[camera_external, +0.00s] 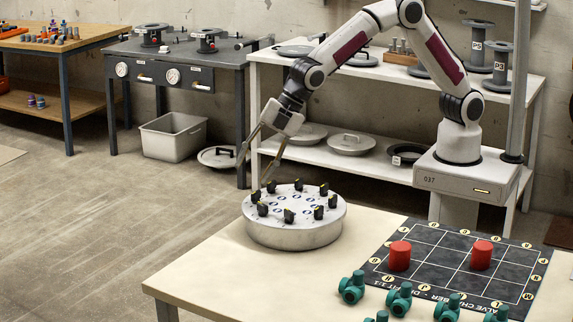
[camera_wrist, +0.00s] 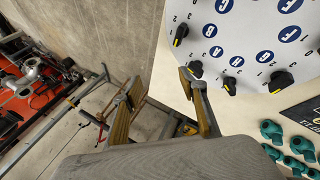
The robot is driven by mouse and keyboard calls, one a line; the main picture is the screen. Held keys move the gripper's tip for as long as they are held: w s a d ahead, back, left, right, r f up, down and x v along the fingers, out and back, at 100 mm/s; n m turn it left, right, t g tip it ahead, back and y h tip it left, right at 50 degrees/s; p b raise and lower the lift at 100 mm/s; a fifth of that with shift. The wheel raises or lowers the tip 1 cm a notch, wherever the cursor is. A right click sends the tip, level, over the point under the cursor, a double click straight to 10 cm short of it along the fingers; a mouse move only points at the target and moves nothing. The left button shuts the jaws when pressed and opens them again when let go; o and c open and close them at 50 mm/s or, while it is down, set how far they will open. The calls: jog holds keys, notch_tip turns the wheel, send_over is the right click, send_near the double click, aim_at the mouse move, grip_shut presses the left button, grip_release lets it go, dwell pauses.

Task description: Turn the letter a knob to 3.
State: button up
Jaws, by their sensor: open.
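A round pale dial drum (camera_external: 293,236) stands on the near table, with several black knobs with yellow marks around its top. Blue lettered discs and small numbers are printed on its face. In the wrist view, one knob (camera_wrist: 229,86) and another knob (camera_wrist: 281,81) show at the drum's edge. My gripper (camera_external: 253,177) is open and empty, tilted above the drum's left back edge. In the wrist view my gripper (camera_wrist: 160,76) has its right fingertip close to a left-edge knob (camera_wrist: 195,68); contact is unclear.
A dark grid mat (camera_external: 440,270) with two red cylinders (camera_external: 400,256) (camera_external: 481,255) lies right of the drum. Several green valve pieces (camera_external: 399,299) stand along its front. A white shelf (camera_external: 350,162) with discs and spools stands behind. The table left of the drum is bare.

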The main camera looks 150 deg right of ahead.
jog(key=m, duration=0.2)
jog(key=m+g+y, duration=0.1)
jog(key=m+y, duration=0.2)
jog(key=m, duration=0.4)
send_near(263, 204)
jog(key=shift+w+f, duration=0.1)
jog(key=shift+f, duration=0.35)
jog(key=shift+f, duration=0.1)
jog(key=shift+x, duration=3.8)
jog(key=shift+w, duration=0.1)
jog(key=c, duration=1.1)
